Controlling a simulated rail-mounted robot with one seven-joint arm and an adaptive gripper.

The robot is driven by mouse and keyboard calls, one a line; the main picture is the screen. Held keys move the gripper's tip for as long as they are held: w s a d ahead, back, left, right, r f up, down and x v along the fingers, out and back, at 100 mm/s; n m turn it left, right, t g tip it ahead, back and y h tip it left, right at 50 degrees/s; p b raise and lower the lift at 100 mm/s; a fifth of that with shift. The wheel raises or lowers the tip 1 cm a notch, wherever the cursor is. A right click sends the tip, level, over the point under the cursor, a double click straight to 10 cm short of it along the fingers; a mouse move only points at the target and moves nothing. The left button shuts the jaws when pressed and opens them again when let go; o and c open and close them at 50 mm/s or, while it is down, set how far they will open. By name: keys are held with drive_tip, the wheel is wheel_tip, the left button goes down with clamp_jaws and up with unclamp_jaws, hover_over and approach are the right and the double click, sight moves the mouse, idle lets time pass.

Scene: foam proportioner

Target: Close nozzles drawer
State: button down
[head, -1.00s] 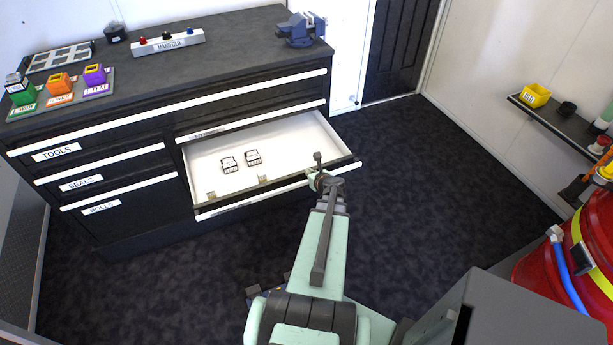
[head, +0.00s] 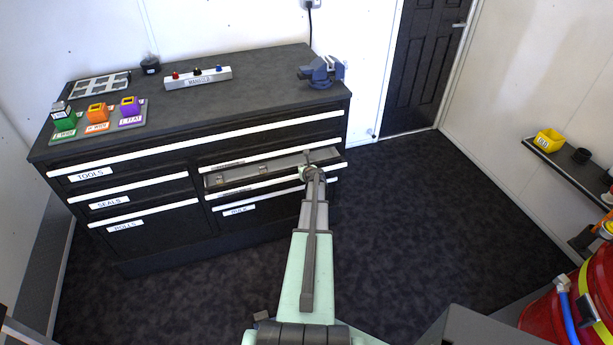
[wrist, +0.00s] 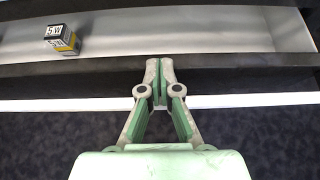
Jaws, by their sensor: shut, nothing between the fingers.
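The open drawer (head: 236,179) is in the right-hand column of the black cabinet, and only a narrow strip of its inside shows in the head view. Its label is too small to read. In the wrist view its black front wall (wrist: 70,71) and white front strip (wrist: 60,104) run across the picture. A small box with black and yellow markings (wrist: 62,39) lies inside at the left. My gripper (wrist: 160,64) is shut and empty, its fingertips at the front wall's top edge near the middle. I cannot tell whether they touch it. In the head view my gripper (head: 308,165) is at the drawer's right part.
The black cabinet (head: 150,235) has other drawers, which look shut. Its top holds colored blocks, a manifold (head: 198,78) and a blue vise (head: 322,71). A wall shelf (head: 560,160) and a red drum (head: 545,318) are at the right. The dark floor between is clear.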

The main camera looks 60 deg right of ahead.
drive_tip(key=shift+w+d+p, duration=0.45)
drive_tip(key=shift+w+d, duration=0.95)
drive_tip(key=shift+w, duration=0.15)
